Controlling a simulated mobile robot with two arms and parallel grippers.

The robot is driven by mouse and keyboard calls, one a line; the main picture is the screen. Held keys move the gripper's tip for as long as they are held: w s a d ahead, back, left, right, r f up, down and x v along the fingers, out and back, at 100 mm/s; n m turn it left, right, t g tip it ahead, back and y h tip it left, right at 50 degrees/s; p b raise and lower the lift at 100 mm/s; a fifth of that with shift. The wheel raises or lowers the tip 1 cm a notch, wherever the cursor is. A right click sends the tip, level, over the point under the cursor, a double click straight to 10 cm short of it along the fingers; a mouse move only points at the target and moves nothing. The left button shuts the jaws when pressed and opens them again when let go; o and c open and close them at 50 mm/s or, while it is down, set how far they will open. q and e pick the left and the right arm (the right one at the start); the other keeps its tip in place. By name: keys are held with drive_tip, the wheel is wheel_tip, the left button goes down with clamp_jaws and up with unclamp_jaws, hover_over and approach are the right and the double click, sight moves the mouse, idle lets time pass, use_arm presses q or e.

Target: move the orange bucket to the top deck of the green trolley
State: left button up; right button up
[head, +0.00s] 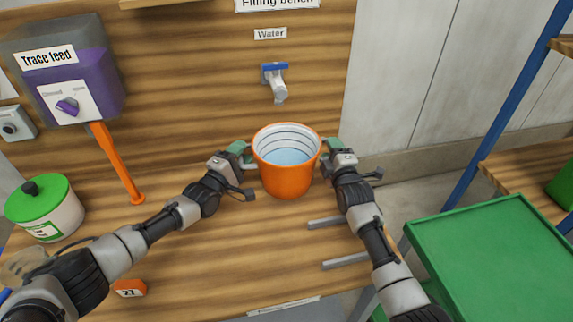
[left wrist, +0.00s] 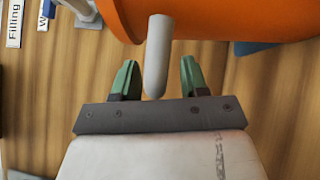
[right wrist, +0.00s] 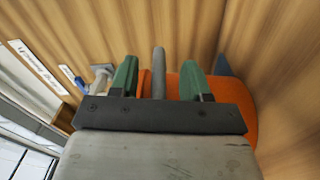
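The orange bucket (head: 287,178) stands upright on the wooden bench below the tap, with pale blue liquid inside its white, ringed interior. My left gripper (head: 244,150) is at its left side; in the left wrist view its green fingers (left wrist: 156,80) stand open around a grey handle (left wrist: 158,55), with gaps on both sides. My right gripper (head: 332,148) is at its right side; in the right wrist view its fingers (right wrist: 158,80) are open around another grey handle (right wrist: 158,70), apart from it. The green trolley's bare top deck (head: 490,255) is at the lower right.
A tap (head: 275,82) is on the back panel above the bucket. A trace feed dispenser (head: 65,75) with an orange tube (head: 117,165) and a green-lidded tub (head: 45,210) are on the left. An orange tag (head: 130,288) lies near the front. Wooden shelving (head: 530,170) with a blue post stands behind the trolley.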

use_arm(q)
clamp_jaws()
use_arm(e)
clamp_jaws()
use_arm(q)
drive_tip(key=shift+f, duration=0.1)
idle(0.8)
drive_tip(key=shift+r, duration=0.2)
use_arm(e)
drive_tip(key=shift+r, duration=0.2)
